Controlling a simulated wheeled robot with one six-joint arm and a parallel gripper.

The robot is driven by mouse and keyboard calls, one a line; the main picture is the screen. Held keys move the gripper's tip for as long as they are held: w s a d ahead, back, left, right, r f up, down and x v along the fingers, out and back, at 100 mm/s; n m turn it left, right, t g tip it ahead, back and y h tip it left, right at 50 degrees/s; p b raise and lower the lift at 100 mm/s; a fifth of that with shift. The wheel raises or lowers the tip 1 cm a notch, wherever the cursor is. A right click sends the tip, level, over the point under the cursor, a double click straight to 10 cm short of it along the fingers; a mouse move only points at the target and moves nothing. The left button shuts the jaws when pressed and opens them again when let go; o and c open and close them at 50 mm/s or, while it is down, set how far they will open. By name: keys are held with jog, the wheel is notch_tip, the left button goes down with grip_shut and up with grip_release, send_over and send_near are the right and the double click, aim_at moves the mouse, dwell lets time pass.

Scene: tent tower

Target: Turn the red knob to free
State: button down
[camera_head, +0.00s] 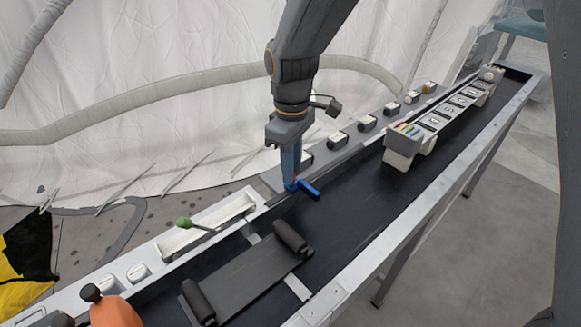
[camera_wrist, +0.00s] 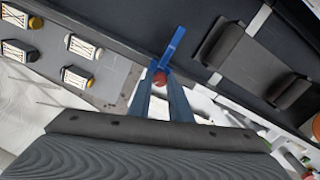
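The red knob (camera_wrist: 159,78) shows in the wrist view as a small round red piece between my fingertips. A blue bar (camera_wrist: 174,46) sticks out just beyond it, over the black bed. In the head view the blue bar (camera_head: 309,190) lies beside my fingertips, at the bed's far edge. My gripper (camera_head: 291,186) points down there, its blue-grey fingers close together. In the wrist view my gripper (camera_wrist: 159,82) has its fingers on both sides of the knob, with no clear gap to it. The fingers hide most of the knob in the head view.
A dark plate with two black rollers (camera_head: 245,277) lies on the bed, nearer the camera. A white tray (camera_head: 205,225) with a green-tipped tool is left of my gripper. Several small labelled blocks (camera_head: 367,123) line the far rail. A grey-white unit (camera_head: 405,142) stands on the bed to the right.

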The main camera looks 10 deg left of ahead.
jog(key=shift+n+p, duration=0.5)
jog(key=shift+n, duration=1.8)
jog(key=c, duration=1.6)
grip_release()
jog(key=shift+c, duration=0.2)
jog(key=shift+r, duration=0.1)
jog(key=shift+w+r+b, duration=0.1)
jog(key=shift+r+b, duration=0.7)
jog(key=shift+r, duration=3.05)
